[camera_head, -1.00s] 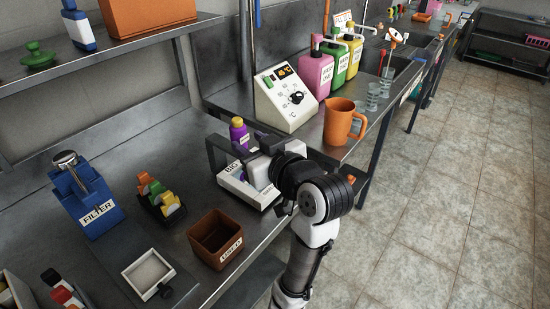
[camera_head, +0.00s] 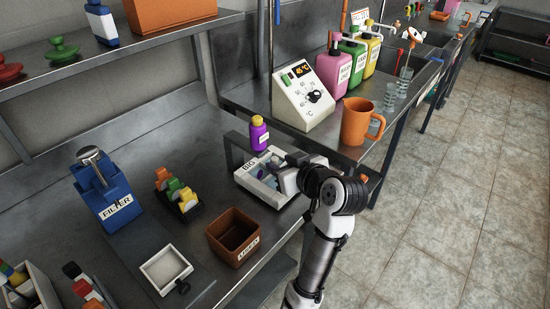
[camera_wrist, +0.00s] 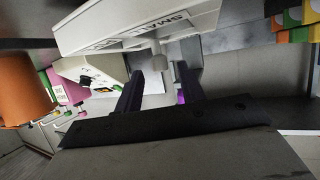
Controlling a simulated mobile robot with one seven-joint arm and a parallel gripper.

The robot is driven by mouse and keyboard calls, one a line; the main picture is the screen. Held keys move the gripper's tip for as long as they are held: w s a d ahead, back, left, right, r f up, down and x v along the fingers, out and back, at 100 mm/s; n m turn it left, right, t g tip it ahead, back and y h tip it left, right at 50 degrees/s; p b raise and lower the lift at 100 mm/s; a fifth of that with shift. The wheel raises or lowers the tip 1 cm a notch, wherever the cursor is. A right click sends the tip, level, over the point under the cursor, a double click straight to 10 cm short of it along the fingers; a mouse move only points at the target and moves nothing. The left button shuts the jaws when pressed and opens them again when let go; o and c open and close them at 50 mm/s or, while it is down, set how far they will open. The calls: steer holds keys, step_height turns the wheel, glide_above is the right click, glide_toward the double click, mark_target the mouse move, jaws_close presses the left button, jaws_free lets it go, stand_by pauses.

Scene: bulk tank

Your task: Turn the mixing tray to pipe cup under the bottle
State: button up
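A white tray (camera_head: 246,184) with a label on its side stands at the right of the bench, seemingly the mixing tray. Small light and bluish parts lie in it, too small to name as a pipe cup. A purple bottle (camera_head: 259,137) with a yellow cap stands upright just behind it, by a dark frame (camera_head: 230,158). My gripper (camera_head: 284,179) is at the tray's right side. In the wrist view my gripper (camera_wrist: 160,84) has its dark fingers apart, with a small pale knob beyond the gap. A white part labelled "SMALL" (camera_wrist: 140,28) is just above them. Contact is unclear.
A white control box (camera_head: 304,98) and an orange jug (camera_head: 357,121) stand on the counter behind. A brown box (camera_head: 233,238), a small white tray (camera_head: 166,270), a rack of coloured pieces (camera_head: 177,195) and a blue filter stand (camera_head: 104,190) are left of my arm.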

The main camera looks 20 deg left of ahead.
mark_target(277, 161)
steer(key=shift+x, duration=2.05)
steer(key=shift+c, duration=0.5)
jaws_close()
